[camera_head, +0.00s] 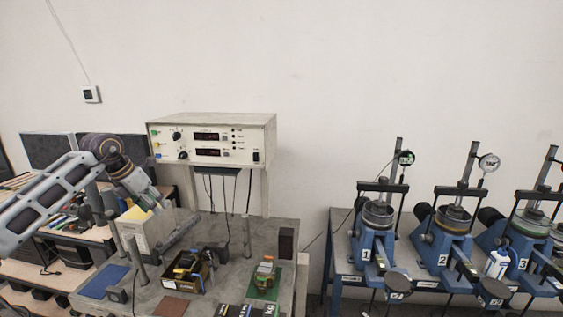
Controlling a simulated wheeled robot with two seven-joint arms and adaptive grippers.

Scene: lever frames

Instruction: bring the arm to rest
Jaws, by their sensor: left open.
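My left arm comes in from the left edge. It bends at a dark wrist joint and points down to the right. My left gripper (158,204) is open and appears empty, in the air in front of the left part of the grey bench (215,285). A pale box (135,228) with a yellow top shows just below and behind it; I cannot tell the gap between them. My right gripper is not in view. Blue lever frames stand on the right, among them frame 1 (372,258), frame 2 (440,254) and frame 3 (510,250), far from the gripper.
A metering unit (212,137) stands on legs above the bench. A brown tray (187,272) of small parts, a green board (264,283), a blue mat (103,281) and dark blocks along the front edge take up bench space.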

